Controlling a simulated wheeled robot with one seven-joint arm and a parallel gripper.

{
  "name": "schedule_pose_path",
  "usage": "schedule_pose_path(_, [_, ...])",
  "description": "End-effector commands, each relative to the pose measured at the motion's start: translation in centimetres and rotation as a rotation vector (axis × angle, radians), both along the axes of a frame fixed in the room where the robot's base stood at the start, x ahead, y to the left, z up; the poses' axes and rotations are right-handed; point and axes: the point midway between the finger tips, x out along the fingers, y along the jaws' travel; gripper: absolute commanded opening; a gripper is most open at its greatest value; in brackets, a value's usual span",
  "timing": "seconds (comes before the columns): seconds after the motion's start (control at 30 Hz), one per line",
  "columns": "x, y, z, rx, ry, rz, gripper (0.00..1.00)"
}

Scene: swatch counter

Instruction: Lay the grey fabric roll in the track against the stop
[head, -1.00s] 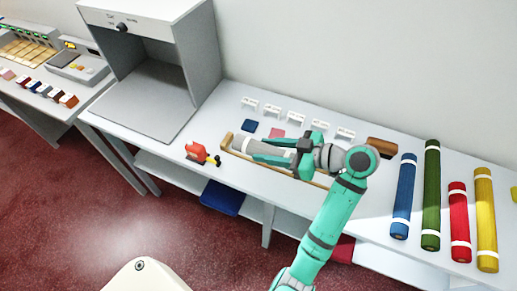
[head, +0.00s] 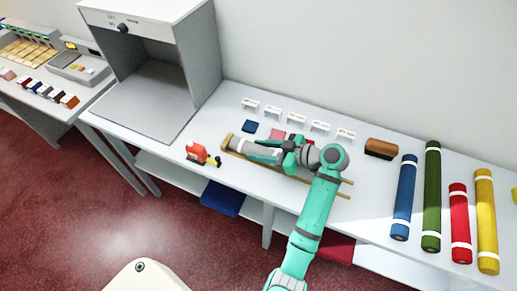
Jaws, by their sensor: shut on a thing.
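The grey fabric roll (head: 242,146), pale with a light band, lies lengthwise between the wooden rails of the track (head: 340,194). Its left end is at or close to the wooden stop (head: 227,141) at the track's left end; I cannot tell whether they touch. My gripper (head: 262,151) is teal and is shut on the roll from the right, low over the track. The gripper and arm hide the roll's right part and the middle of the track.
Blue (head: 404,197), green (head: 431,195), red (head: 459,222) and yellow (head: 486,220) rolls lie at the right. A brown block (head: 380,149) sits behind the track. A red tape dispenser-like thing (head: 198,153) stands left of the stop. A grey booth (head: 155,75) is at back left.

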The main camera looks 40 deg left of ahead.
Motion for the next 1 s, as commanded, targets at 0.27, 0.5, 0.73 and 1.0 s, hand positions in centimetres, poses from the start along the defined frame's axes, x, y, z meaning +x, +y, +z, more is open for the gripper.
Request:
schedule_pose_path(0.27, [0.02, -0.01, -0.06, 0.001, -0.001, -0.001, 0.11])
schedule_pose_path(0.5, [0.03, -0.02, -0.50, 0.000, -0.001, -0.001, 0.53])
schedule_pose_path(0.73, [0.03, -0.01, -0.49, 0.000, -0.001, -0.001, 0.57])
schedule_pose_path(1.0, [0.32, -0.82, 0.45, 0.002, -0.002, -0.003, 0.57])
